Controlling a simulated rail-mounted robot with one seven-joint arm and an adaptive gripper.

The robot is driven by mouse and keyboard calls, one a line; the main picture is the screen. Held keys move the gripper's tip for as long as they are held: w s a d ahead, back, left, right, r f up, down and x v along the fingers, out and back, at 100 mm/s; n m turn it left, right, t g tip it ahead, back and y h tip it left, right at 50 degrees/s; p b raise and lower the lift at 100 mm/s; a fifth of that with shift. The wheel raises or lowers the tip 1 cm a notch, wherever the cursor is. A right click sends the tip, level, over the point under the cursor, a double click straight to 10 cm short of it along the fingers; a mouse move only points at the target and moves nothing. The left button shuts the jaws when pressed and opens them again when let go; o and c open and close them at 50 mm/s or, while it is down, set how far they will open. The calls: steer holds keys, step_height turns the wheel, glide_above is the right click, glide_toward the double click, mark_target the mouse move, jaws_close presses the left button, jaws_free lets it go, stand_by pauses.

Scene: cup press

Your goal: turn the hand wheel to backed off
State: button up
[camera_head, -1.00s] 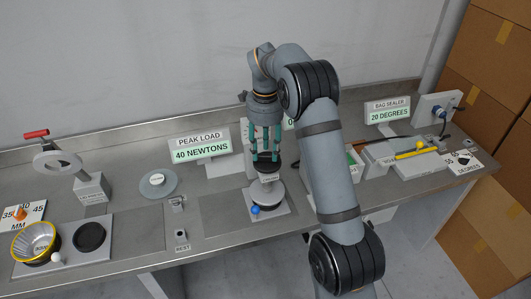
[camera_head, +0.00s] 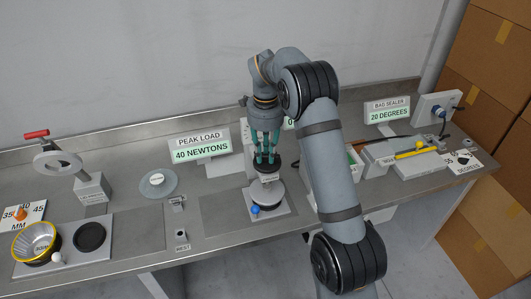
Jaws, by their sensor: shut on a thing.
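The press (camera_head: 268,191) stands in the middle of the bench on a light base plate, with a blue ball knob (camera_head: 255,209) at its front. A dark round part at its top, apparently the hand wheel (camera_head: 267,170), is mostly hidden by the fingers. My gripper (camera_head: 266,160) points straight down from above, and its teal fingers are shut on this dark part. The marks and angle of the wheel are too small to tell.
A display (camera_head: 201,149) reading "PEAK LOAD 40 NEWTONS" stands left of the press. A second display behind my arm is mostly hidden. A bag sealer (camera_head: 415,160) is at the right. A lever device (camera_head: 90,185) and yellow-rimmed bowl (camera_head: 36,240) are at the left.

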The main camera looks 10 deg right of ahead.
jaws_close()
steer(key=shift+n, duration=0.3)
